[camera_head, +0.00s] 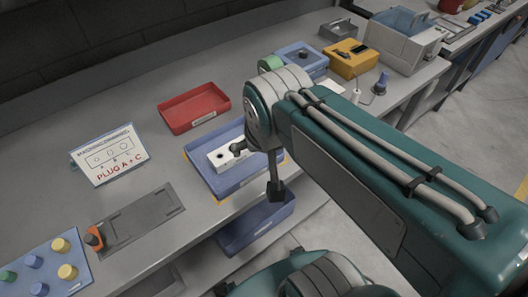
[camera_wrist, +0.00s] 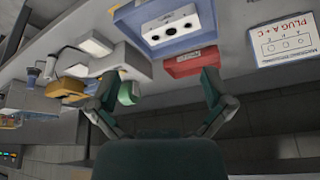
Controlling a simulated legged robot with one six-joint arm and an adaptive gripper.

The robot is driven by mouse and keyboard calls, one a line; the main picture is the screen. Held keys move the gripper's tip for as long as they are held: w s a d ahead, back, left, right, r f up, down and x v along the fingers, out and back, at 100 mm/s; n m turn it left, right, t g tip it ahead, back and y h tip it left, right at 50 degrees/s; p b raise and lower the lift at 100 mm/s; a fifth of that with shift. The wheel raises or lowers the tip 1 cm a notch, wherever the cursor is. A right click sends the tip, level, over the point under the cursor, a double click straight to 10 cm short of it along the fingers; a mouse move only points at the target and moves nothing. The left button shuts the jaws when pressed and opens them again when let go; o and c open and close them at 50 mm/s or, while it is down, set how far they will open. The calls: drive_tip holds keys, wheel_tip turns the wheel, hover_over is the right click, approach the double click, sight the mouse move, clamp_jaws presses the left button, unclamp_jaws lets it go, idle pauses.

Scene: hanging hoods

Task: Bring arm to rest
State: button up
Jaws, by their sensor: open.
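My gripper (camera_wrist: 160,76) shows in the wrist view with its two fingers spread wide and nothing between them. In the head view, my teal arm (camera_head: 345,160) reaches in from the lower right and bends above the workbench; I cannot make out the gripper fingers there. A blue tray (camera_head: 245,184) on the bench holds a white block (camera_head: 220,160) with dark holes, partly hidden by my arm. The wrist view also shows the white block (camera_wrist: 170,22) in the blue tray (camera_wrist: 195,42), beyond the fingertips.
A red tray (camera_head: 194,108) lies on the bench behind the blue tray. A sign (camera_head: 110,157) reads "PLUG A + C". A blue board (camera_head: 45,268) with several colored plugs is at lower left. A yellow box (camera_head: 350,62) and grey box (camera_head: 400,45) stand at the back.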

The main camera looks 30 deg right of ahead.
drive_tip(key=shift+s+n+t+y, duration=0.3)
drive_tip(key=shift+s+n+t, duration=0.1)
drive_tip(key=shift+s+n, duration=0.95)
idle(0.3)
